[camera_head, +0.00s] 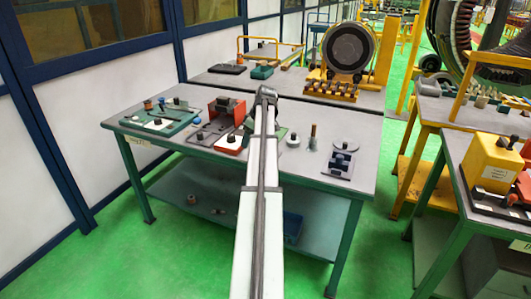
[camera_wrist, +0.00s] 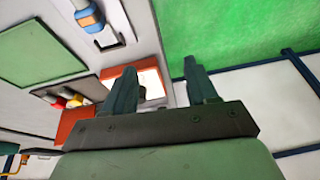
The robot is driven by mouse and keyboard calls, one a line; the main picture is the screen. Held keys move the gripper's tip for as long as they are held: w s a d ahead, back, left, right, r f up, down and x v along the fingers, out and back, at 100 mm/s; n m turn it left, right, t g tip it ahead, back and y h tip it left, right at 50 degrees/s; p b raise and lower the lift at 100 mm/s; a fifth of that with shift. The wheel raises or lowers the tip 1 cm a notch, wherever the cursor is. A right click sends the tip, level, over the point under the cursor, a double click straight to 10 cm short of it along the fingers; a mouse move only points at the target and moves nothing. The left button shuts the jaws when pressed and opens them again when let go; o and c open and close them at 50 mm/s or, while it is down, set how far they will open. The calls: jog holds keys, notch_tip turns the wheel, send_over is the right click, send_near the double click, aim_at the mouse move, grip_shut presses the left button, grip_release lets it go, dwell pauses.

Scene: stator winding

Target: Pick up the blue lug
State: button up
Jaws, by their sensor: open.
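My gripper (camera_wrist: 160,72) is open and empty in the wrist view, its two dark fingers apart. In the head view my own arm hides the gripper. I cannot make out the blue lug for certain. A small blue part with an orange band (camera_wrist: 90,17) stands on the bench at the top left of the wrist view, away from the fingers. Small red and yellow pieces (camera_wrist: 66,99) lie left of the fingers, and no blue one can be told among them.
A red-orange box (camera_wrist: 75,127) lies just left of the fingers; a red holder (camera_head: 229,106) shows in the head view. A green tray (camera_head: 158,118) sits on the bench's left, a grey device (camera_head: 342,160) on its right. Green floor (camera_wrist: 240,30) shows beyond the bench edge.

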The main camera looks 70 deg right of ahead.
jog(key=s+d+r, duration=0.6)
jog(key=s+d, duration=0.1)
jog(key=s, duration=0.3)
jog(key=x, duration=1.3)
jog(key=shift+w+d+f, duration=0.2)
jog(key=shift+w+f, duration=0.05)
jog(key=shift+w, duration=0.3)
jog(key=shift+t, duration=0.3)
grip_shut()
jog(key=shift+r, duration=0.15)
